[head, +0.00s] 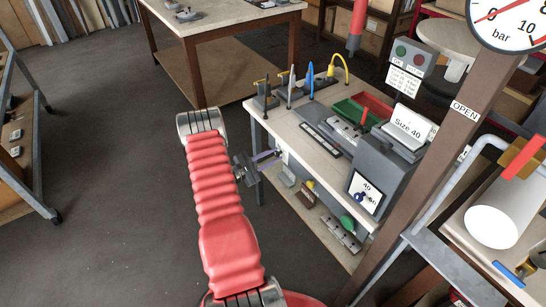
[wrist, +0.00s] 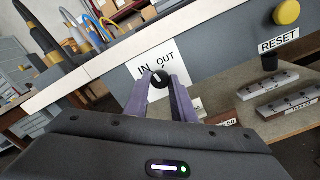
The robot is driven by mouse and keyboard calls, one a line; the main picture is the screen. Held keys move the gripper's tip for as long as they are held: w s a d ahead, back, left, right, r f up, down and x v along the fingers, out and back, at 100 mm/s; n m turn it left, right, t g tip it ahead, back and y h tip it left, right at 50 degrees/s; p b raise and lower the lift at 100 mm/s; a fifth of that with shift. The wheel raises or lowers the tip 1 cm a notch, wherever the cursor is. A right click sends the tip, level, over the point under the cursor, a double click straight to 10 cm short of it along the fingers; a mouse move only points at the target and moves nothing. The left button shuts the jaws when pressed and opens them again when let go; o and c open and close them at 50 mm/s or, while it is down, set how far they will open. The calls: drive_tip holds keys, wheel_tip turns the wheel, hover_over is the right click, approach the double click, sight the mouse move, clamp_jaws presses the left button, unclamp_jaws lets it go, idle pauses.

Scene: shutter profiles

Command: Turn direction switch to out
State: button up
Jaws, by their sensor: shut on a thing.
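The direction switch (wrist: 160,77) is a small black round knob with a white mark, in front of a white label (wrist: 143,83) reading IN on the left and OUT on the right. The white mark seems to lean toward the upper left, the IN side, though it is small. My gripper (wrist: 163,84) has its two purple fingers on either side of the knob, shut on it. In the head view my gripper (head: 274,157) reaches the front left edge of the workbench (head: 290,123); the knob is hard to make out there.
A yellow button (wrist: 287,12) and a RESET label (wrist: 279,42) are on the panel right of the switch. Metal profiles (wrist: 285,103) lie on the lower shelf. A grey machine marked Size 40 (head: 380,165) stands on the bench. Floor (head: 110,190) at left is clear.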

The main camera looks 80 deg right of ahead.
drive_tip(key=m, duration=0.5)
drive_tip(key=shift+a+m, duration=0.15)
drive_tip(key=shift+m, duration=0.15)
drive_tip(key=m, duration=0.5)
drive_tip(key=shift+s+f, duration=0.1)
drive_tip(key=shift+m, duration=0.3)
drive_tip(key=o, duration=1)
drive_tip(key=v, duration=1.3)
drive_tip(key=shift+w+a, duration=0.2)
drive_tip(key=shift+w, duration=0.2)
